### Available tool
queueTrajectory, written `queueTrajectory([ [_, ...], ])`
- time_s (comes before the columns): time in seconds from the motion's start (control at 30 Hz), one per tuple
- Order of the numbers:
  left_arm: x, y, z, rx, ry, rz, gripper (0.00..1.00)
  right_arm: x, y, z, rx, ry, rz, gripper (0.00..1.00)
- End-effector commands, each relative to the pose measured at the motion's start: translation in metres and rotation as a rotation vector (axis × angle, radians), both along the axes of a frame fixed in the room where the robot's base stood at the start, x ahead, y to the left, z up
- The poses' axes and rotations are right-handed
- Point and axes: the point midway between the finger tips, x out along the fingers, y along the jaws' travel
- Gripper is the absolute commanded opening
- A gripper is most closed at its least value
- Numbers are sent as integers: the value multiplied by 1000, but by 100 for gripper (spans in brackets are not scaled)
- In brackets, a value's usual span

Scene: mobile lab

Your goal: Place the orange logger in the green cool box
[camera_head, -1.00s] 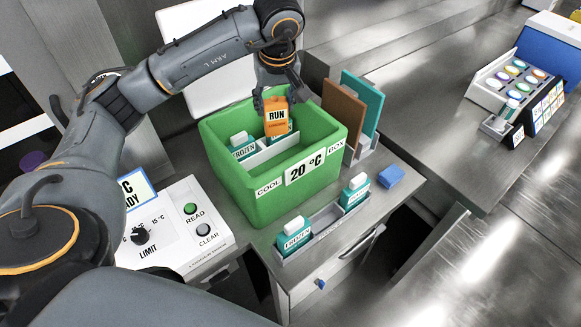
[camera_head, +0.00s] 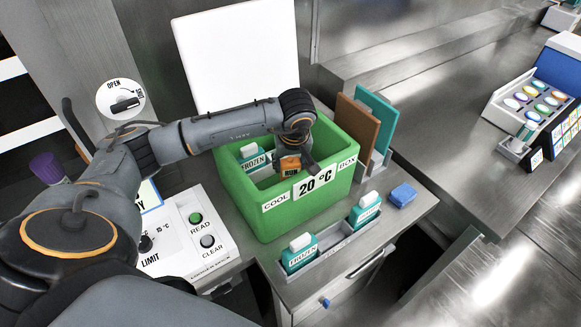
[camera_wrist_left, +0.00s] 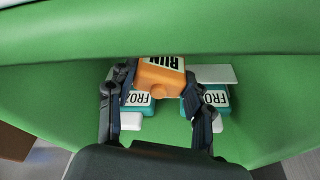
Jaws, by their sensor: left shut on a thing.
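The orange logger (camera_head: 290,169), marked RUN, is in the fingers of my left gripper (camera_head: 297,158). The gripper is shut on it and reaches down into the open green cool box (camera_head: 248,205), with the logger close behind the box's front wall. In the left wrist view the logger (camera_wrist_left: 160,78) sits between the two fingers (camera_wrist_left: 158,90). Teal FROZEN packs (camera_wrist_left: 137,98) (camera_wrist_left: 214,97) lie beyond the fingers on both sides. Whether the logger touches the floor of the box is hidden. My right gripper is not in view.
A tray with FROZEN packs (camera_head: 299,254) stands in front of the box, with a blue block (camera_head: 403,195) beside it. Brown (camera_head: 350,132) and teal (camera_head: 377,112) panels stand upright at the right. A control unit (camera_head: 207,258) is at the left.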

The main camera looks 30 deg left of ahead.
Motion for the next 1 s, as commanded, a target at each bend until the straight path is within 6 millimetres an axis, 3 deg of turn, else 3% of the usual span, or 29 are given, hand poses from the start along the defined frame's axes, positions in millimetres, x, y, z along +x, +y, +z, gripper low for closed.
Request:
queueTrajectory([
  [0.17, -1, 0, -23, -1, 3, 0, 13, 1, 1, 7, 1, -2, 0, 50],
  [0.53, 0, 0, -29, 0, 0, 0, 13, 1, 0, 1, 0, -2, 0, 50],
  [0.57, 0, 0, -28, 0, 0, 0, 55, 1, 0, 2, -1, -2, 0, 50],
  [0.67, 0, 0, -28, 0, 1, 0, 74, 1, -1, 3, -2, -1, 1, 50],
  [1.0, 0, 0, -26, 0, 1, 0, 74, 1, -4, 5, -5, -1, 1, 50],
])
